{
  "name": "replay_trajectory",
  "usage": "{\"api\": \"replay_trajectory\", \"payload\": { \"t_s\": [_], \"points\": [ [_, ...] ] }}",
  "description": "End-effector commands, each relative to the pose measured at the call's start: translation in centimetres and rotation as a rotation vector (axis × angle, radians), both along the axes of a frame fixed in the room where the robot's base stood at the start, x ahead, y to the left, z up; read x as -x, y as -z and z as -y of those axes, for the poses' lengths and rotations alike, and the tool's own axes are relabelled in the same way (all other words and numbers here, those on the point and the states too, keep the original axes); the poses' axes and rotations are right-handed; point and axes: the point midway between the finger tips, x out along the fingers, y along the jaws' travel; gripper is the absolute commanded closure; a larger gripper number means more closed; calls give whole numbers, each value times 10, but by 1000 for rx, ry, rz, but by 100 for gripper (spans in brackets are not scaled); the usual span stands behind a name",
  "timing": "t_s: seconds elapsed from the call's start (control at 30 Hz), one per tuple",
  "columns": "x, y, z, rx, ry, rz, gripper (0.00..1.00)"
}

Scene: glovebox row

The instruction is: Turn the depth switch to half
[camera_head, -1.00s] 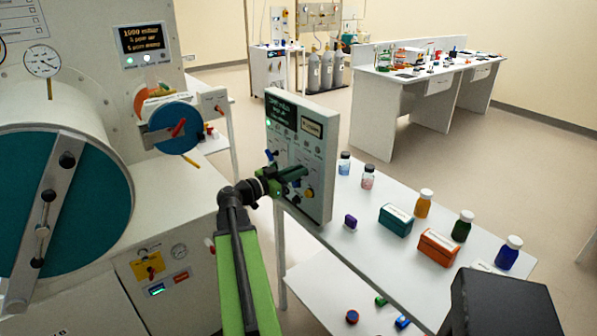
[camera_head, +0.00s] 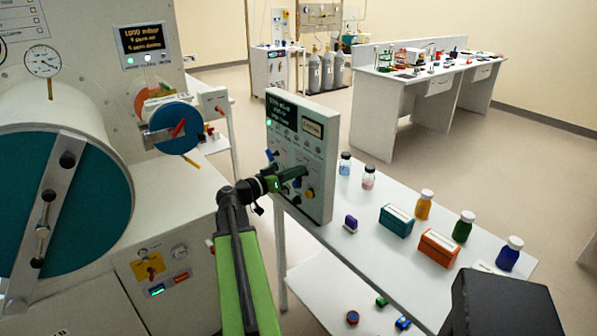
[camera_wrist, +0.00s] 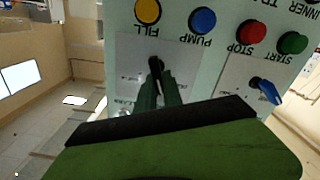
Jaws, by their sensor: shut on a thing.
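The depth switch appears to be a small black knob (camera_wrist: 156,64) on a pale plate of the control panel; the wrist view shows it upside down, and the plate's small marks are too blurred to read. My gripper (camera_wrist: 158,84) is shut on this knob, with its dark green fingers on either side of it. In the head view my gripper (camera_head: 298,174) reaches the front of the upright control panel (camera_head: 318,150) from the left. The fingers and wrist cover the knob there, so I cannot tell its setting.
A yellow button (camera_wrist: 148,11), a blue button (camera_wrist: 202,20), a red button (camera_wrist: 251,32) and a green button (camera_wrist: 292,43) sit near the knob. A blue lever (camera_wrist: 265,88) is beside it. Bottles and boxes stand on the table (camera_head: 375,240) right of the panel. The glovebox (camera_head: 60,190) is left.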

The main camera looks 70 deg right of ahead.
Motion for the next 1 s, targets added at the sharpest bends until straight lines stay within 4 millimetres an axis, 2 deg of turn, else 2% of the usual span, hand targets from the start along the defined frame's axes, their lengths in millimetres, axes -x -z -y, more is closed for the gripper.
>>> {"api": "replay_trajectory", "payload": {
  "t_s": [0.3, 0.7, 0.73, 0.87, 1.0],
  "points": [
    [1, 2, -1, -49, 8, -67, 100],
    [1, 2, -1, -53, 8, -72, 100],
    [1, 2, -1, -53, 8, -72, 85],
    [1, 2, 0, -51, 6, -73, 68],
    [1, 2, 0, -50, 4, -74, 67]
  ]
}}
